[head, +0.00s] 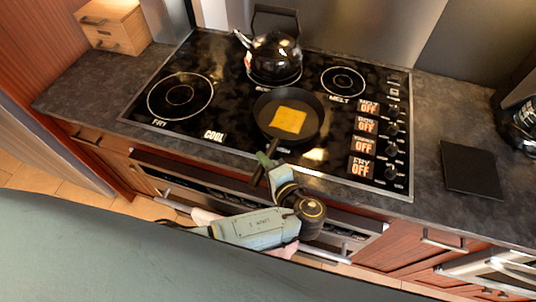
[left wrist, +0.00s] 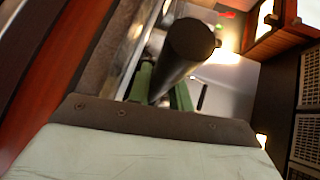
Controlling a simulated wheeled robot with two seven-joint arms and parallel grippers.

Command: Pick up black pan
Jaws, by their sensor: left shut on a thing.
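The black pan (head: 262,118) sits at the front middle of the black cooktop, with a flat yellow-orange square piece of food (head: 288,120) in it. Its handle points toward me over the counter's front edge. My left gripper (head: 266,163) is shut on the pan's handle. In the left wrist view the dark round handle (left wrist: 190,45) runs between the green fingers of my left gripper (left wrist: 165,88). I cannot tell whether the pan is lifted off the cooktop. My right gripper is not in view.
A black kettle (head: 274,55) stands on the back burner behind the pan. The glossy cooktop (head: 222,112) has marked burners and a column of knobs (head: 391,128) at right. A wooden drawer box (head: 110,25) is at back left; a dark square mat (head: 471,168) lies on the right counter.

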